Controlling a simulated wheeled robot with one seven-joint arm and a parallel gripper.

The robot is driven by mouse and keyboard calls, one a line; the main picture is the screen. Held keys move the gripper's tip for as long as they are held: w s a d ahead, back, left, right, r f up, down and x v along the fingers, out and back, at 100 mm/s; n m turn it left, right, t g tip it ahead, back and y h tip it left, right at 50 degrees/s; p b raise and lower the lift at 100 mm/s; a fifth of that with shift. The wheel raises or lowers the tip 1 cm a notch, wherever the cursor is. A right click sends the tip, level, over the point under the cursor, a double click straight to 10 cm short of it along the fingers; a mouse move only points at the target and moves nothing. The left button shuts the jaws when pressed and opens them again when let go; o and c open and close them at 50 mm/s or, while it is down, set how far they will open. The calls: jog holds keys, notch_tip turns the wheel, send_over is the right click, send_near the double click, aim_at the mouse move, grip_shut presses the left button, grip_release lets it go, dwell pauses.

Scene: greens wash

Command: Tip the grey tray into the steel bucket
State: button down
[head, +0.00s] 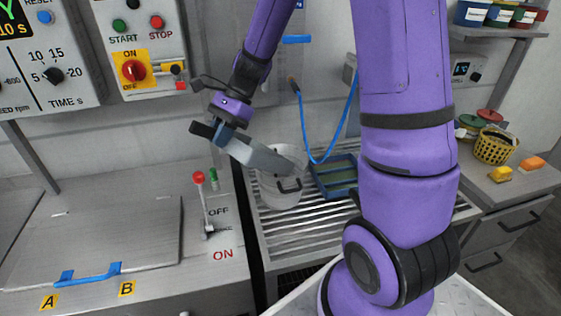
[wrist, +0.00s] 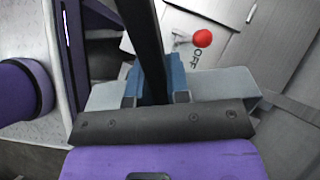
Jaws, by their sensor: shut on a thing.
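The grey tray (head: 262,157) is in my gripper (head: 224,133), whose blue fingers grip it at its left end in the head view. The tray is tilted, its right end lower and over the steel bucket (head: 282,193). In the wrist view the tray (wrist: 225,84) shows on both sides of the blue fingers of my gripper (wrist: 158,90). The bucket stands on the slatted rack, its dark handle at the front; the tray hides part of its rim. I cannot see what is in the tray or the bucket.
A blue basket (head: 336,177) stands right of the bucket on the slatted rack (head: 300,236). A red-knobbed lever (head: 203,200) rises left of the rack, and it also shows in the wrist view (wrist: 201,38). A blue hose (head: 328,157) hangs behind.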

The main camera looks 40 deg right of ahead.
jog(key=w+d+r+y+p, duration=0.1)
jog(key=d+r+y, duration=0.3)
jog(key=d, duration=0.5)
jog(key=shift+r+g+y, duration=0.3)
jog(key=shift+y, duration=0.7)
jog(key=shift+w+d+p, duration=0.1)
jog(key=shift+d+p, duration=0.05)
jog(key=shift+p, duration=0.4)
